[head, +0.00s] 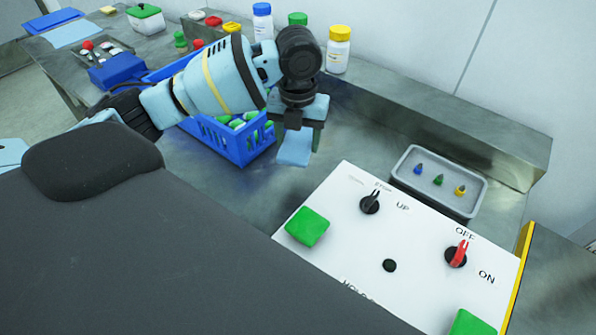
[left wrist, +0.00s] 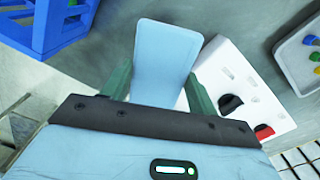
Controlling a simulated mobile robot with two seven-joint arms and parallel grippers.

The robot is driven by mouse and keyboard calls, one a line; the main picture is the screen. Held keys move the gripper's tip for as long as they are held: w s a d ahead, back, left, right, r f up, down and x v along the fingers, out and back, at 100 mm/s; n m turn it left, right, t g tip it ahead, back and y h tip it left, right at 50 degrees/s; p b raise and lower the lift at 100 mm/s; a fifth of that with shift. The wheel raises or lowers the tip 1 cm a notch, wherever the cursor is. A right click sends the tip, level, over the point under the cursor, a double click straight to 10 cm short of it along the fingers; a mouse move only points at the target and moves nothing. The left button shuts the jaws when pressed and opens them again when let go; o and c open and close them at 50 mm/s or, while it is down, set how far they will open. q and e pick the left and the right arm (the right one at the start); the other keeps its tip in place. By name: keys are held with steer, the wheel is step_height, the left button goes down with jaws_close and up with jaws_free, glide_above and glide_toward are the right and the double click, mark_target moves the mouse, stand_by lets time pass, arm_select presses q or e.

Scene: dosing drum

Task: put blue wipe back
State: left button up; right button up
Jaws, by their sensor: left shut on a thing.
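The blue wipe (head: 295,148) is a flat light-blue piece. It hangs from my left gripper (head: 303,128), which is shut on it above the bench between the blue basket and the white control panel. In the left wrist view the wipe (left wrist: 164,62) sticks out between the two green fingers of the left gripper (left wrist: 158,85). A folded light-blue cloth (head: 78,34) lies at the far left of the bench beside a darker blue flat piece (head: 52,20). My right gripper does not show.
A blue basket (head: 226,142) with green-and-white items stands left of the gripper. The white control panel (head: 345,190) has knobs and green buttons. A grey tray (head: 470,205) holds small coloured pieces. Bottles (head: 338,50) stand behind. Bench in front of the basket is clear.

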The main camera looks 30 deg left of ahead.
mark_target(296, 173)
arm_select(q)
steer(key=m, duration=0.2)
steer(key=w+a+m, duration=0.1)
steer(key=m, duration=0.1)
steer(key=shift+w+a+m, duration=0.1)
steer(key=shift+w+m, duration=0.05)
steer(key=shift+m, duration=0.25)
steer(key=shift+f+b, duration=0.35)
steer(key=shift+f, duration=4.7)
steer(key=shift+f, duration=0.2)
steer(key=o, duration=0.9)
steer(key=shift+o, duration=0.2)
steer(key=shift+r, duration=0.15)
step_height(296, 173, up, 12)
steer(key=shift+r+p, duration=0.1)
steer(key=shift+p, duration=0.25)
